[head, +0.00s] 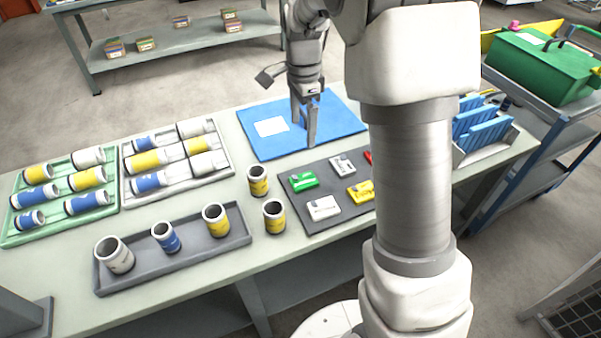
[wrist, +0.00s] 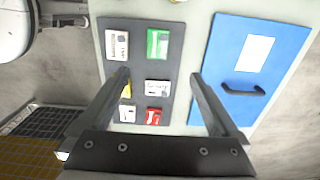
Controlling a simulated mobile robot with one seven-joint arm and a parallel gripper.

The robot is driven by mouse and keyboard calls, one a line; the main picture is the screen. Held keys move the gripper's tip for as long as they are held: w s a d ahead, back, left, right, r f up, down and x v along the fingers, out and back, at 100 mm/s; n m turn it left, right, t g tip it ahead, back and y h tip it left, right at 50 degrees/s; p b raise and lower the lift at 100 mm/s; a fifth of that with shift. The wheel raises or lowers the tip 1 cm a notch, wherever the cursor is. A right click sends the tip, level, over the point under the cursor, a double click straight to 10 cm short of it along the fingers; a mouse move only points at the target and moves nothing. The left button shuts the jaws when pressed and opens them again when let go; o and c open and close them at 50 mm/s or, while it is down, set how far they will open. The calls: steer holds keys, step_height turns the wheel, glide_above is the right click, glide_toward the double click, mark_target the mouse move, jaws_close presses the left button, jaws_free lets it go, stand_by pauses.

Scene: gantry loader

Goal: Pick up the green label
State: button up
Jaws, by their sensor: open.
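The green label (head: 302,181) lies flat on a dark grey mat (head: 328,169), in the mat's far left part in the head view. A white label lies in front of it and another white one to its right. In the wrist view the green label (wrist: 157,43) is in full sight beyond the fingertips, next to a white label. My gripper (head: 304,120) is open and empty, above the blue panel's edge behind the mat. In the wrist view my gripper (wrist: 160,78) has its fingers wide apart, with nothing between them.
A yellow label (head: 360,191) and a red label (wrist: 154,116) share the mat. A blue panel (head: 268,140) with a white sheet and a dark handle (wrist: 243,90) lies beside it. Yellow-banded cups (head: 258,181) stand left of the mat. Trays of cylinders (head: 172,259) fill the table's left side.

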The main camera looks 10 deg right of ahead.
steer(key=b, duration=0.2)
glide_above(303, 180)
step_height(303, 180, down, 12)
steer(key=shift+w+r, duration=0.15)
steer(key=shift+s+f, duration=0.2)
steer(key=shift+f, duration=2.45)
steer(key=c, duration=1.4)
steer(key=shift+r, duration=0.15)
steer(key=shift+c, duration=0.2)
